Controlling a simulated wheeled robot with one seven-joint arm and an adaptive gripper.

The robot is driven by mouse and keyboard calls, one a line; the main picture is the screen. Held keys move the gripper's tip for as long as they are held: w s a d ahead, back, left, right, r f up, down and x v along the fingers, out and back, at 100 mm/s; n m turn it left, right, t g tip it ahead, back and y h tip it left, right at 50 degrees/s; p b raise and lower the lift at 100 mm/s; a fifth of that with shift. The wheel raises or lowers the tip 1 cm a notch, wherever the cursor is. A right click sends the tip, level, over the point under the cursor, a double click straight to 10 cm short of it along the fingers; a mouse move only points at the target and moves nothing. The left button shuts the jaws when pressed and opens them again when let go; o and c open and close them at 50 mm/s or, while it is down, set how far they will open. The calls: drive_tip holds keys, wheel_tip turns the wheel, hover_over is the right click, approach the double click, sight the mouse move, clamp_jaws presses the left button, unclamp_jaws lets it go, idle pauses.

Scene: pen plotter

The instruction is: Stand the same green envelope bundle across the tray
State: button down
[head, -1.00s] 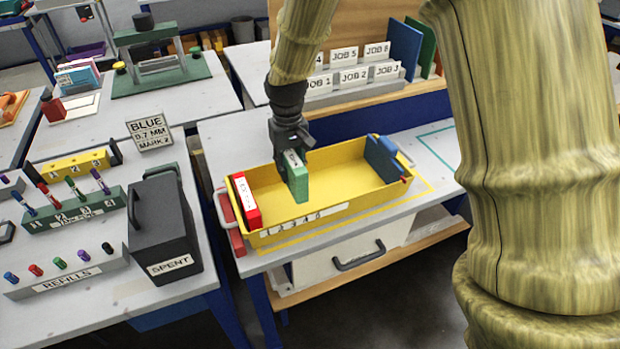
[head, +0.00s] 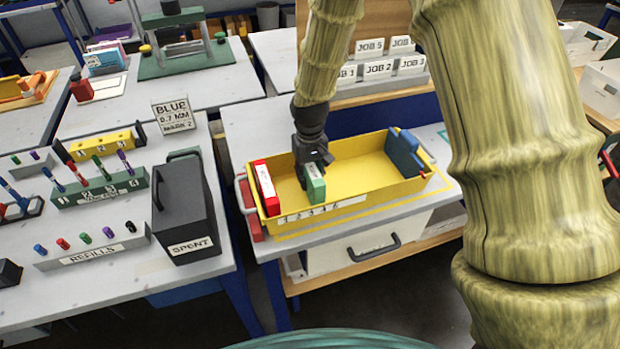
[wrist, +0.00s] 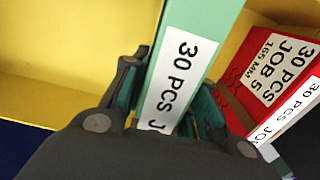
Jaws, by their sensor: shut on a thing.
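The green envelope bundle (head: 315,186) is upright in the yellow tray (head: 350,184), near the numbered front wall and left of the middle. My gripper (head: 307,165) is shut on its upper part. In the wrist view, the fingers (wrist: 168,105) clasp the bundle (wrist: 190,55) on both sides of its white label, which reads "30 PCS". I cannot tell whether its lower edge touches the tray floor. A red bundle (head: 265,187) stands at the tray's left end, apart from the green one; it also shows in the wrist view (wrist: 270,75). A blue block (head: 404,153) stands at the right end.
The tray floor between the green bundle and the blue block is bare. A black SPENT box (head: 187,212) and a REFILLS rack (head: 93,247) are on the left table. JOB card holders (head: 379,70) stand behind the tray.

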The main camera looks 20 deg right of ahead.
drive_tip(key=shift+w+f, duration=0.1)
drive_tip(key=shift+f, duration=0.7)
drive_tip(key=shift+f, duration=0.15)
drive_tip(key=c, duration=1.1)
unclamp_jaws()
wheel_tip(320, 180, up, 12)
drive_tip(key=shift+r+b, duration=0.15)
drive_tip(key=shift+b, duration=0.75)
